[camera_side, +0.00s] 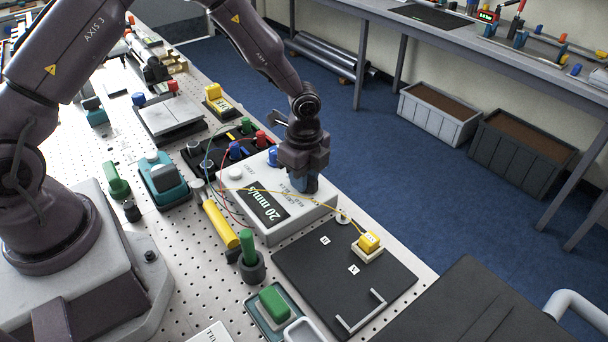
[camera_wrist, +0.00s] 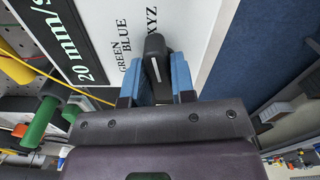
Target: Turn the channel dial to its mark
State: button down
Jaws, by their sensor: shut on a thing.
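The channel dial is a black knob (camera_wrist: 154,48) with a white pointer line, standing on the white instrument box (camera_side: 285,222). In the wrist view its pointer end shows between the two blue fingers of my gripper (camera_wrist: 158,78), which is shut on it. The printed words GREEN, BLUE and XYZ (camera_wrist: 150,20) lie beside the dial; which mark the line points to cannot be told. In the side view my gripper (camera_side: 304,186) is low over the box's right part and hides the dial.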

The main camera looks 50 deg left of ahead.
dwell(0.4)
jog(key=c, duration=1)
grip_release()
jog(key=shift+o, duration=0.2)
jog(key=shift+r, duration=0.1)
notch_tip(320, 180, up, 13)
